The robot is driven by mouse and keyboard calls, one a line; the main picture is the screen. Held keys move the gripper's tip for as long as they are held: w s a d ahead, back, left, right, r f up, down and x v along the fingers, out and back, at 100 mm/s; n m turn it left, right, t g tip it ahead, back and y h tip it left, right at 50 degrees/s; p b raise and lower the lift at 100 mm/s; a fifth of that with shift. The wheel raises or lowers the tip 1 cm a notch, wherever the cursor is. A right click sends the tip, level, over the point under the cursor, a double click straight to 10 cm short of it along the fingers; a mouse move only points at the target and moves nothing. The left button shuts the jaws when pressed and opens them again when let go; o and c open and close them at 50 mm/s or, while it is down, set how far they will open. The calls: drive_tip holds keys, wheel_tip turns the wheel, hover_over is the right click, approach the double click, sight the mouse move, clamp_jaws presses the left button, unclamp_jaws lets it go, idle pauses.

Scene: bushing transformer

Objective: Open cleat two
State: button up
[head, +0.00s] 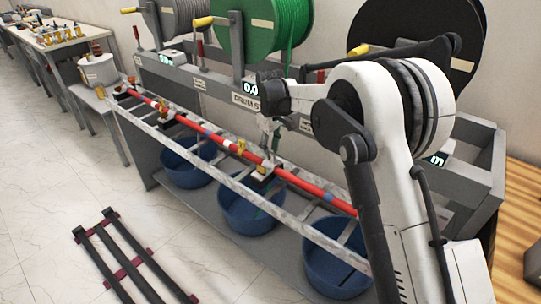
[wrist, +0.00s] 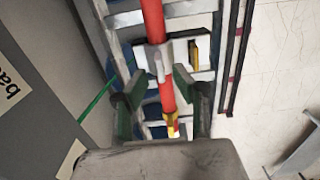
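A long red pole (head: 205,133) lies along the metal ladder-like rack (head: 217,181). My gripper (head: 270,146) is over the middle of the pole, close to a cleat (head: 262,172) with a dark base and a pale top. In the wrist view my gripper (wrist: 163,104) is open, its two green-padded fingers on either side of the red pole (wrist: 167,97). The white cleat (wrist: 177,54), with a yellow part at its side, sits just beyond the fingertips. Another cleat (head: 168,121) is farther left along the pole. Cleat numbers cannot be read.
Blue tubs (head: 250,208) stand below the rack. Large cable drums, one green (head: 262,35), are mounted behind it. A dark frame with red cross-pieces (head: 128,268) lies on the floor at front left. A side table (head: 62,45) holds small parts. The floor between is clear.

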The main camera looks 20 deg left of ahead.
sight(265, 165)
drive_tip(key=shift+f, duration=1.5)
clamp_jaws()
